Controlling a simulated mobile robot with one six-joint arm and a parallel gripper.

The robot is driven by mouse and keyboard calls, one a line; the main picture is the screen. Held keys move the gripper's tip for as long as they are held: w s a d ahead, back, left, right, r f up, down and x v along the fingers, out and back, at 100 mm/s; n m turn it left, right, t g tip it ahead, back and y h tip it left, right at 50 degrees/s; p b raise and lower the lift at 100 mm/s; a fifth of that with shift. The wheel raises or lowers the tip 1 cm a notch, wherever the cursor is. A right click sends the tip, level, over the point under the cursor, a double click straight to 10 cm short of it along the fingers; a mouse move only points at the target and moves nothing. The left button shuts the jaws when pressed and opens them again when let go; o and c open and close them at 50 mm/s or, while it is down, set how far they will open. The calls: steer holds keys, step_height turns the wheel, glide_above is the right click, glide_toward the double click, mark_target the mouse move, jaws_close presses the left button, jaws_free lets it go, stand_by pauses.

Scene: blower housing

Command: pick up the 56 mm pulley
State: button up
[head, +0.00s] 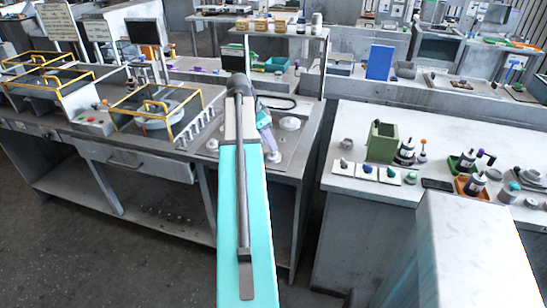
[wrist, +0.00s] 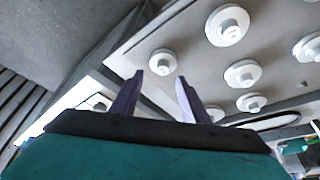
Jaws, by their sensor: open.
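Several white stepped pulleys of different sizes stand on a grey plate. In the wrist view, a large one (wrist: 228,25) is at the top, a smaller one (wrist: 163,62) lies just beyond my fingertips, and another (wrist: 242,74) is to the right. Marks on their hubs are too small to read, so I cannot tell which is the 56 mm pulley. In the head view, a wide white pulley (head: 290,123) sits right of my gripper (head: 266,138). My gripper (wrist: 159,78) is open, its purple fingers apart with nothing held between them. My arm hides part of the plate in the head view.
Yellow-framed fixtures (head: 155,106) stand on the bench to the left. A black belt loop (wrist: 278,121) lies by the pulleys. A separate table on the right holds a green box (head: 382,142) and small parts. A shelf post (head: 324,65) rises behind the plate.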

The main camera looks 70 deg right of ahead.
mark_target(274, 155)
steer(key=shift+f, duration=0.15)
steer(key=shift+d+p+x, duration=0.25)
steer(key=shift+p+x, duration=0.5)
steer(key=shift+x, duration=1.65)
steer(key=shift+w, duration=0.15)
steer(key=shift+c, duration=0.5)
jaws_close()
